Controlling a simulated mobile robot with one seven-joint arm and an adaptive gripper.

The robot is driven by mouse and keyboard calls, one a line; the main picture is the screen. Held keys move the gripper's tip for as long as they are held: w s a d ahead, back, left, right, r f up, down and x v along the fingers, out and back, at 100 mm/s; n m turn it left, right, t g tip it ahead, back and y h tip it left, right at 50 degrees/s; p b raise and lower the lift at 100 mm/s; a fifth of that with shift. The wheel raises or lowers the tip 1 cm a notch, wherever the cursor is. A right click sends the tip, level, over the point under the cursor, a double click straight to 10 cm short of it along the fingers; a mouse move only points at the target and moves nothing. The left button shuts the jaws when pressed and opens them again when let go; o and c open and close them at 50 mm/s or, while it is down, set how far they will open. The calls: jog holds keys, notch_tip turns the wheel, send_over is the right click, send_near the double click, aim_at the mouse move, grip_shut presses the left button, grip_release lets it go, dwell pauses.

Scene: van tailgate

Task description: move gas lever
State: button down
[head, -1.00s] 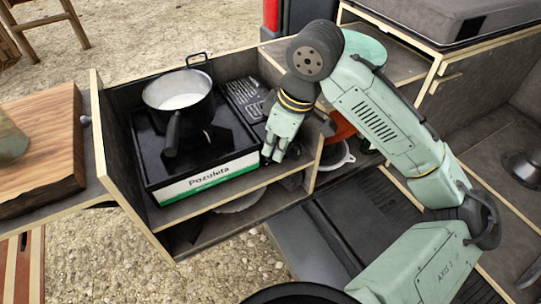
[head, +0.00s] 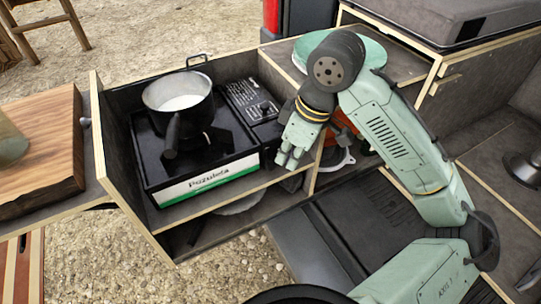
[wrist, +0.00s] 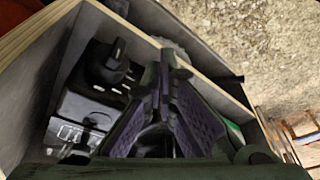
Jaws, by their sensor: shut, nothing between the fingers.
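The black camping stove (head: 145,150) with a "Pozuleta" label sits in the wooden tailgate box. A grey pot (head: 178,92) with white contents stands on it, its dark handle toward the front. In the wrist view a black knob (wrist: 106,64) with white marks around it shows on the stove's end panel; it looks like the gas control. In the head view my gripper hides that end. My gripper (head: 286,163) is shut and empty, just right of the stove's front right corner. In the wrist view its fingertips (wrist: 168,58) are right of the knob, apart from it.
A wooden divider (head: 316,165) stands close right of my gripper, with orange and white items behind it. A wooden block (head: 50,150) lies on the left board. A shelf below the stove holds partly hidden things. The space in front of the box, above the gravel, is clear.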

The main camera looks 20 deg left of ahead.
jog(key=v, duration=1.2)
jog(key=shift+s+f, duration=0.1)
